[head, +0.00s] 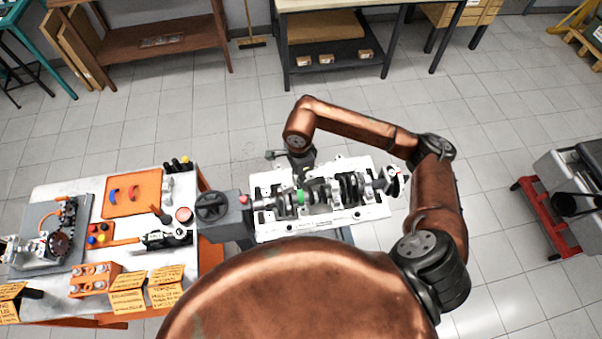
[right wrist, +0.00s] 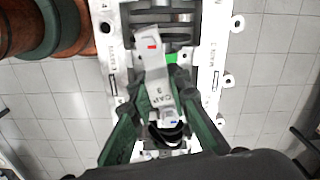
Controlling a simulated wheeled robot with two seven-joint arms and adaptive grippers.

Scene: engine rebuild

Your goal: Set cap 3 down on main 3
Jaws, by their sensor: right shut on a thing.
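Cap 3 (right wrist: 158,88) is a pale grey bar marked "CAP 3" with a small red mark at its far end. My right gripper (right wrist: 160,84) is shut on it, with a green finger on each side. The cap lies slightly turned in the right wrist view, above the white engine block (right wrist: 116,62). The block also shows in the head view (head: 370,213), with the dark crankshaft (head: 350,186) along it. My right gripper (head: 301,172) is over the block's left half, near a green band (head: 301,196). Main 3 cannot be made out; the cap and gripper cover much of this area. My left gripper is not in view.
A handwheel (head: 211,206) stands at the block's left end. The workbench (head: 62,184) at left holds an orange tray (head: 150,205) with red and blue pieces, an orange rack (head: 95,280) and yellow cards (head: 127,300). Clear floor lies right of the block.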

